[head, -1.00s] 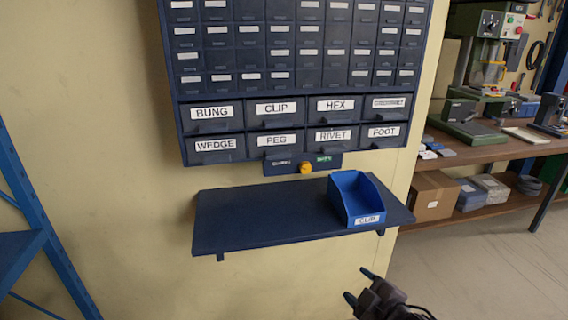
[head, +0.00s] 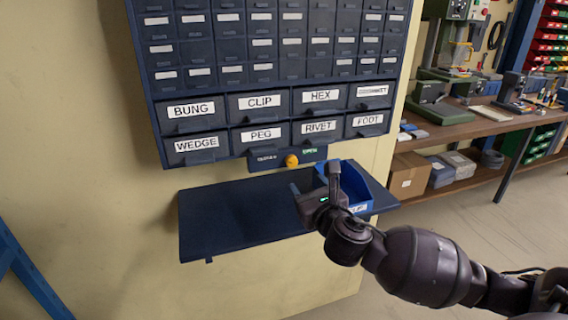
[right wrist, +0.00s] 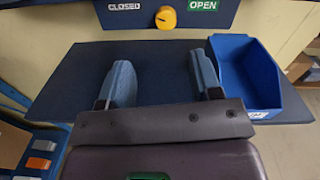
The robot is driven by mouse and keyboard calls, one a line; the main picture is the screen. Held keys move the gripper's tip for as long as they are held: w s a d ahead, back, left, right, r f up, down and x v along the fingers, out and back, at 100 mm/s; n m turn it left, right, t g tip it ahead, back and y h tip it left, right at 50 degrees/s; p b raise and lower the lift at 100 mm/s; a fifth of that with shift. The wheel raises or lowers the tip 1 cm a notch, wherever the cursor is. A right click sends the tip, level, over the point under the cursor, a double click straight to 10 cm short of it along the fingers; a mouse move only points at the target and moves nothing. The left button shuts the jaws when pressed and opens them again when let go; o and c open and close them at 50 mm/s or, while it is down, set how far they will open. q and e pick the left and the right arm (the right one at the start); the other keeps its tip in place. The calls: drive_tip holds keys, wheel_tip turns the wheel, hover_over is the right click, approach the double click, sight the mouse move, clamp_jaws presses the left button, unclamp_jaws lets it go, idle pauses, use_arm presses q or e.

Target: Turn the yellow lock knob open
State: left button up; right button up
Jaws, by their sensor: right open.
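The yellow lock knob (head: 291,161) sits on a dark blue plate (head: 262,161) below the labelled drawers, between the words CLOSED and OPEN. In the right wrist view the knob (right wrist: 166,17) shows at the top, between CLOSED on its left and OPEN on its right. My right gripper (head: 315,188) is open and empty, below and in front of the knob, over the shelf. Its two blue-grey fingers (right wrist: 160,80) are spread, apart from the knob. My left gripper is not in view.
A dark blue shelf (head: 215,215) lies under the lock plate. A blue bin (head: 375,190) stands on its right part, close beside my right gripper and partly hidden by it. The shelf's left part is clear. A workbench (head: 470,125) stands at the right.

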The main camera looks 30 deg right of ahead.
sight(292, 162)
drive_tip(key=shift+n+h, duration=0.3)
drive_tip(key=shift+n, duration=0.6)
drive_tip(key=x, duration=1)
drive_tip(key=shift+w+d+f+b, duration=0.1)
drive_tip(key=shift+w+d+b, duration=0.15)
drive_tip(key=shift+d+b, duration=0.1)
drive_tip(key=c, duration=0.9)
drive_tip(key=shift+c, duration=0.2)
